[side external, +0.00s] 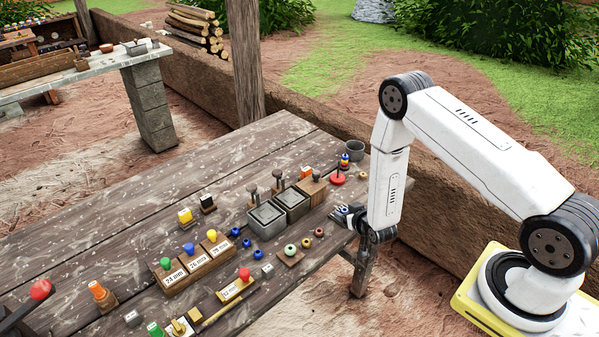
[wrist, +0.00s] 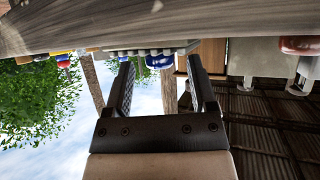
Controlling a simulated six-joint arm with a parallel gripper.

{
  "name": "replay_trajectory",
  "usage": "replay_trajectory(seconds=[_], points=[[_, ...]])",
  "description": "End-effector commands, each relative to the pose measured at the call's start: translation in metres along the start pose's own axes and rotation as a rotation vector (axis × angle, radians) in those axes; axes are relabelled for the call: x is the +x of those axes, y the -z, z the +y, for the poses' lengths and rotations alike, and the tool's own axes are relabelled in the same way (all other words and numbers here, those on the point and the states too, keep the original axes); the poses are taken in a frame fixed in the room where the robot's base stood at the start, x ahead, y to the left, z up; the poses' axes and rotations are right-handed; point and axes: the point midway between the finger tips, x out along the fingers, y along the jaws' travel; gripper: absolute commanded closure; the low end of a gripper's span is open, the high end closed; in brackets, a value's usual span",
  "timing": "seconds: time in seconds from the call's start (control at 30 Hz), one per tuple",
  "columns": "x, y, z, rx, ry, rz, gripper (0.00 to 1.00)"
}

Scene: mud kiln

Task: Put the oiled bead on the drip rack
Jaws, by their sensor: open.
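My gripper (side external: 345,213) is low at the table's right edge, fingers pointing left over the tabletop. In the wrist view my gripper (wrist: 160,66) is open, and a shiny blue bead (wrist: 158,62) shows beyond and between its fingertips. Beside that bead is a pale ridged slab (wrist: 130,50), possibly the drip rack; I cannot be sure. In the side view a green bead (side external: 290,249) sits on a small wooden board (side external: 291,259). A beige bead (side external: 306,243) and a brown bead (side external: 319,232) lie nearby. I cannot tell which bead is oiled.
Two grey stone basins (side external: 266,220) with upright tools stand left of my gripper. Blue beads (side external: 246,243) lie in front of them. Behind my gripper are a red-based post (side external: 338,178) and a grey cup (side external: 355,150).

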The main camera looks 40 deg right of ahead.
Motion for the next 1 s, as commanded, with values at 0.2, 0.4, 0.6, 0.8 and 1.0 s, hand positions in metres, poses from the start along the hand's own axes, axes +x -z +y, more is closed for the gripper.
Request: replay_trajectory(seconds=[0.2,0.4,0.6,0.8,1.0], points=[[-0.001,0.002,0.000,0.000,0.000,0.000,0.28],[-0.010,0.002,0.000,-0.001,0.000,-0.002,0.28],[-0.030,0.003,0.000,-0.001,0.000,-0.002,0.28],[-0.056,0.003,0.000,0.000,0.001,-0.002,0.28],[-0.083,0.003,0.000,-0.001,0.001,-0.001,0.28]])
